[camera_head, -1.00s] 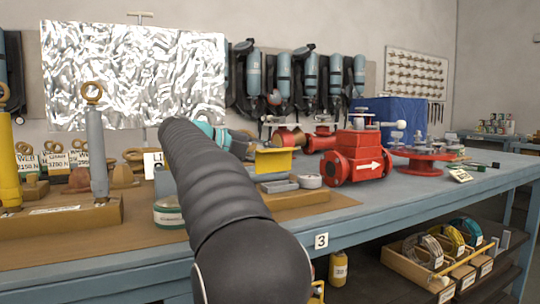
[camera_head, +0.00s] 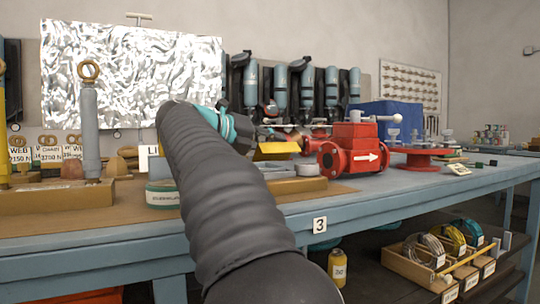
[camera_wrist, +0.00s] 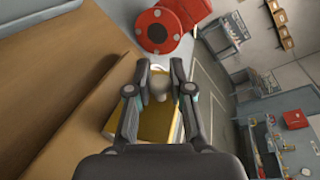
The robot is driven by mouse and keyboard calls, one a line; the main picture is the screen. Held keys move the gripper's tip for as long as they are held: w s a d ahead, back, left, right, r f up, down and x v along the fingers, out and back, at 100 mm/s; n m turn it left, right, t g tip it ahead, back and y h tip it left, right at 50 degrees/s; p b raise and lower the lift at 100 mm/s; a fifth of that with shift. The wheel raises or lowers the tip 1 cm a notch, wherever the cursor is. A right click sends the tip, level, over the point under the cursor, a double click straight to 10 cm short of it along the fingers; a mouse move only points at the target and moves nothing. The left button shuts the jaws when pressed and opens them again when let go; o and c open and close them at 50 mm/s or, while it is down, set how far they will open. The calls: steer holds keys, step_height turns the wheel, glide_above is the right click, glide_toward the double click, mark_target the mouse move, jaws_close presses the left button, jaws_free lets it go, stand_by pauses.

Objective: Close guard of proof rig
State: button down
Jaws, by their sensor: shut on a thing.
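The yellow guard (camera_head: 276,151) of the proof rig stands tilted above the rig's low wooden base (camera_head: 300,187) on the bench. In the wrist view the yellow guard (camera_wrist: 157,122) lies under my fingers. My gripper (camera_head: 284,134) is at the guard's top edge, beyond my dark arm. In the wrist view my gripper (camera_wrist: 160,75) is shut on a pale rounded knob (camera_wrist: 158,88) at the guard's edge. My arm hides part of the rig's left side in the head view.
A red flanged valve (camera_head: 352,152) stands close to the right of the rig. A round labelled tin (camera_head: 163,194) and a wooden stand with a grey cylinder (camera_head: 91,130) are to the left. A red handwheel (camera_head: 420,158) is further right. The front bench edge is clear.

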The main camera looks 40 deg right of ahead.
steer(key=shift+s+a+f+m+b, duration=0.15)
steer(key=shift+s+m+b, duration=0.1)
steer(key=shift+m+b, duration=0.3)
steer(key=shift+s+d+f+m+b, duration=0.1)
steer(key=shift+s+f+m+b, duration=0.1)
steer(key=shift+m+b, duration=0.35)
steer(key=shift+a+r+h, duration=0.1)
steer(key=shift+r+h, duration=0.05)
steer(key=shift+h, duration=0.15)
steer(key=c, duration=1)
jaws_free()
steer(key=a, duration=0.4)
steer(key=a+r, duration=0.1)
steer(key=a, duration=0.3)
steer(key=a+r, duration=0.1)
steer(key=a, duration=0.2)
steer(key=shift+w+a, duration=0.1)
steer(key=shift+a, duration=0.3)
